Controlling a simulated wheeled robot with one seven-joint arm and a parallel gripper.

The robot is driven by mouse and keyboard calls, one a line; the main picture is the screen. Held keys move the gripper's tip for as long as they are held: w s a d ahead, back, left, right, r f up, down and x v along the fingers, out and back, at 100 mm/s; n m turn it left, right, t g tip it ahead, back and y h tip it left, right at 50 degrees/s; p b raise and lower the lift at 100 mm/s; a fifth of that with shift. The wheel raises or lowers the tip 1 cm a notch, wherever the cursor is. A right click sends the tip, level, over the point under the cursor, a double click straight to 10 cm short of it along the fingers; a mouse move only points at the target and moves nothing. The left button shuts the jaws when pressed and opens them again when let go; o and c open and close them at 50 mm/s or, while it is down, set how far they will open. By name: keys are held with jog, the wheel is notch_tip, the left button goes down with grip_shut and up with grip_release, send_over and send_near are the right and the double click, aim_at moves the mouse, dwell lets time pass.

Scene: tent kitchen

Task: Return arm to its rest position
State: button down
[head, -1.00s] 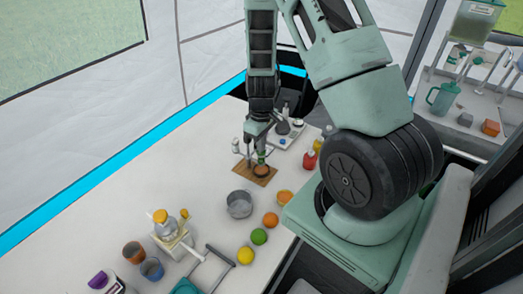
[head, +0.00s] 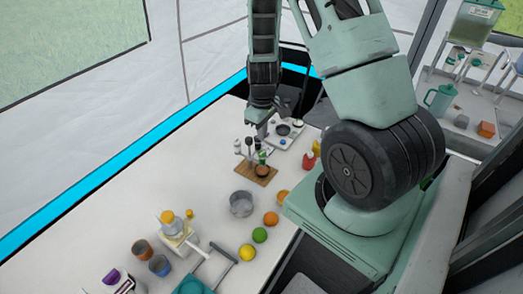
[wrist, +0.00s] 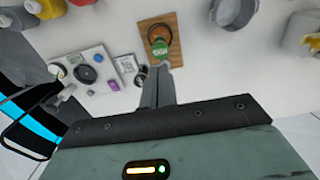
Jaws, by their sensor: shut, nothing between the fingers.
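My gripper (head: 261,134) is shut and empty above the white table (head: 190,160), at the back near the wooden board (head: 259,181). In the wrist view my gripper (wrist: 163,72) shows its two fingers together, pointing toward the board (wrist: 173,22). A dark round item (wrist: 160,31) and a small green-labelled item (wrist: 160,51) are on the board. The fingertips appear just below the green item in that picture, with nothing held. My arm reaches down from the top of the head view.
A white tray (head: 272,141) with small items is beside the gripper. A grey metal pot (head: 241,204), an orange (head: 270,219), a lime (head: 259,235) and a lemon (head: 247,252) stand nearer. Red and yellow bottles (head: 308,161) stand right of the board. The table's left middle is clear.

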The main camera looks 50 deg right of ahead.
jog(key=shift+a, duration=0.1)
jog(key=a+r+n+y+b, duration=0.1)
jog(key=a+r, duration=0.3)
jog(key=a, duration=0.6)
jog(key=a+r+n+y+b, duration=0.15)
jog(key=a+r, duration=0.35)
jog(key=a, duration=0.6)
jog(key=s+a+r+n+h+b, duration=0.1)
jog(key=s+a+r+n, duration=0.1)
jog(key=s+a, duration=0.4)
jog(key=s+a+r+n+h, duration=0.1)
jog(key=s+a+r, duration=0.3)
jog(key=s, duration=0.7)
jog(key=shift+a+r+n+b, duration=0.25)
jog(key=shift+a+n+b, duration=0.1)
jog(key=shift+a, duration=0.7)
jog(key=c, duration=2.1)
grip_release()
jog(key=shift+w, duration=0.1)
jog(key=shift+c, duration=0.2)
